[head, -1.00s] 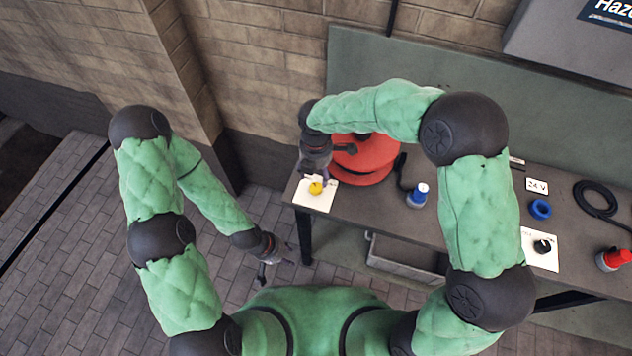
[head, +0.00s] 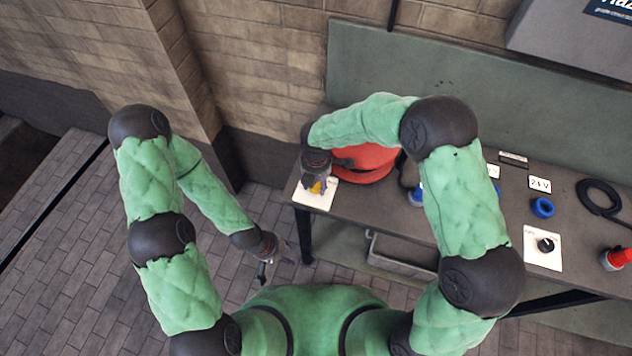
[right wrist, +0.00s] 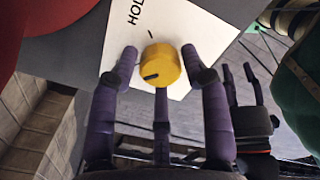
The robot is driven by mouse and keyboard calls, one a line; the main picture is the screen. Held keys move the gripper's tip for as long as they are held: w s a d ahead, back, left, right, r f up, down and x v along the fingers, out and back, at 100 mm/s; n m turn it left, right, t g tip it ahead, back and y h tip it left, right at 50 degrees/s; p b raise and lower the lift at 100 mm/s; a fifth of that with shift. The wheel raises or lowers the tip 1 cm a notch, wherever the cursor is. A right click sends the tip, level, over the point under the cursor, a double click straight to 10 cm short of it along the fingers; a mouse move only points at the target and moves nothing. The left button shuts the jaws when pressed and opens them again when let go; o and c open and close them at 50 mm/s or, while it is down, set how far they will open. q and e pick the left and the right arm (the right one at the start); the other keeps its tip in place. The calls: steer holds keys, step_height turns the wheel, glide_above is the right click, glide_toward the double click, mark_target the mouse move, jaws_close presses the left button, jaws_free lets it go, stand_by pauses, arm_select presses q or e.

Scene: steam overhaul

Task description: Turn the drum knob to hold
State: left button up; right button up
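The yellow drum knob (right wrist: 160,65) sits on a white plate (right wrist: 205,38) whose visible lettering reads "HOL", cut off at the picture's edge. A dark pointer mark on the knob faces the lower left in the right wrist view. My right gripper (head: 317,186) is over the knob at the left end of the bench, partly covering it in the head view. Its purple fingers are spread around the knob, open, with small gaps visible at the sides. My left gripper (head: 275,264) hangs empty and open, away from the bench, over the brick floor.
A red drum (head: 366,163) stands just behind the plate. The bench (head: 395,205) also holds a blue ring (head: 543,207), a black knob (head: 546,245) on another white plate, a red-topped item (head: 617,258) and a coiled black cable (head: 597,197). A grey bin (head: 400,258) is under the bench.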

steer(key=c, duration=0.5)
steer(key=shift+m, duration=0.3)
steer(key=m+b, duration=0.1)
steer(key=m, duration=0.2)
steer(key=shift+m, duration=0.3)
steer(key=m, duration=0.3)
steer(key=shift+m+b, duration=0.3)
steer(key=shift+b, duration=0.1)
steer(key=m+b, duration=0.1)
steer(key=m, duration=0.4)
steer(key=shift+b, duration=0.3)
steer(key=shift+m+b, duration=0.65)
steer(key=shift+m, duration=1.85)
